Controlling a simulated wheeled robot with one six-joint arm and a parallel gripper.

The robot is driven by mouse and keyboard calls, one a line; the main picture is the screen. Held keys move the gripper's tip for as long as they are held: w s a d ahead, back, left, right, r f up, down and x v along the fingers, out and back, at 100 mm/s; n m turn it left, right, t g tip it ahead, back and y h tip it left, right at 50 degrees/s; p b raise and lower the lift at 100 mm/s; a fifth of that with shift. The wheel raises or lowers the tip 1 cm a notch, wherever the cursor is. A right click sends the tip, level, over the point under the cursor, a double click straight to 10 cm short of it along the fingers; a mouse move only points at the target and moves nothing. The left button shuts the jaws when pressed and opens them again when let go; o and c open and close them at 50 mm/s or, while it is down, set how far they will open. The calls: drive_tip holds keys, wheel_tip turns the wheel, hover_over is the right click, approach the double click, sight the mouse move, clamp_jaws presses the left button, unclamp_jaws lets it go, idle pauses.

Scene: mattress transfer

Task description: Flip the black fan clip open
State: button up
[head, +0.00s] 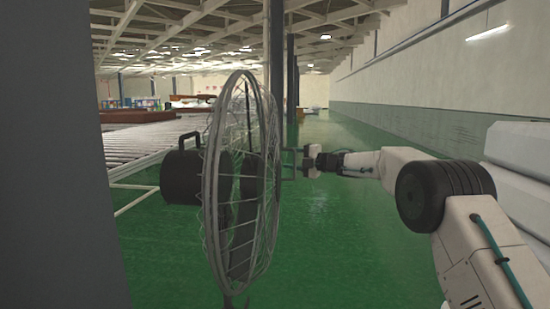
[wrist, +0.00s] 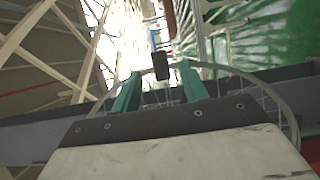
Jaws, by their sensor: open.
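The fan (head: 243,185) stands on edge in the head view, with a round wire cage and a dark motor housing (head: 181,177) behind it on the left. My gripper (head: 287,163) is at the right side of the cage, its fingers pointing left towards it. In the wrist view, the two teal fingers of my gripper (wrist: 160,84) are apart with nothing between them. A small black clip (wrist: 160,66) shows on the rim of the fan cage, just beyond the fingertips and centred between them. I cannot make out the clip in the head view.
A dark column (head: 55,160) fills the left edge of the head view. A roller conveyor (head: 150,145) lies behind the fan on the left. The green floor (head: 360,240) is clear below my arm, and a long wall (head: 440,95) runs along the right.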

drive_tip(key=x, duration=0.6)
drive_tip(key=shift+w+a, duration=0.15)
drive_tip(key=shift+a, duration=0.1)
clamp_jaws()
drive_tip(key=shift+d, duration=0.1)
